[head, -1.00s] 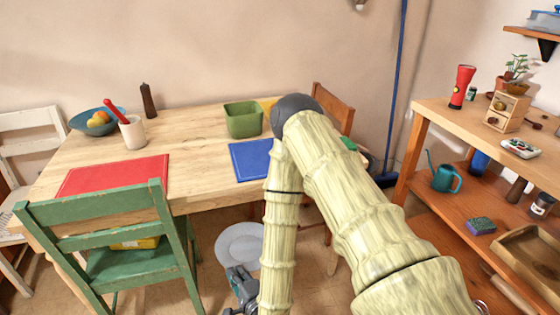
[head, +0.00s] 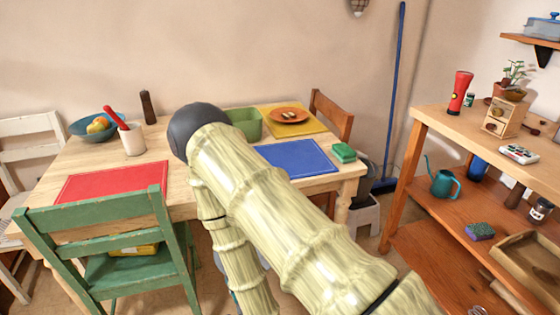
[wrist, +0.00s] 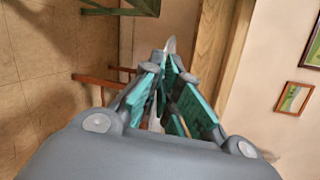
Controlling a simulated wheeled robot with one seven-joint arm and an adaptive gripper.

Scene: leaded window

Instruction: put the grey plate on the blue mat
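The blue mat (head: 297,158) lies flat and bare on the front right part of the wooden table; my arm covers its left edge. My gripper (wrist: 168,70) has teal finger pads and shows in the wrist view closed around a thin pale grey edge. This is the grey plate (wrist: 171,46), seen nearly edge-on. In the head view my arm hides my gripper and nearly all of the plate, which is below table level in front of the table.
The table (head: 75,163) also bears a red mat (head: 112,182), a green container (head: 246,122), a yellow mat with an orange plate (head: 289,116) and a green sponge (head: 343,152). A green chair (head: 100,225) stands at the front left, a shelf (head: 440,120) at right.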

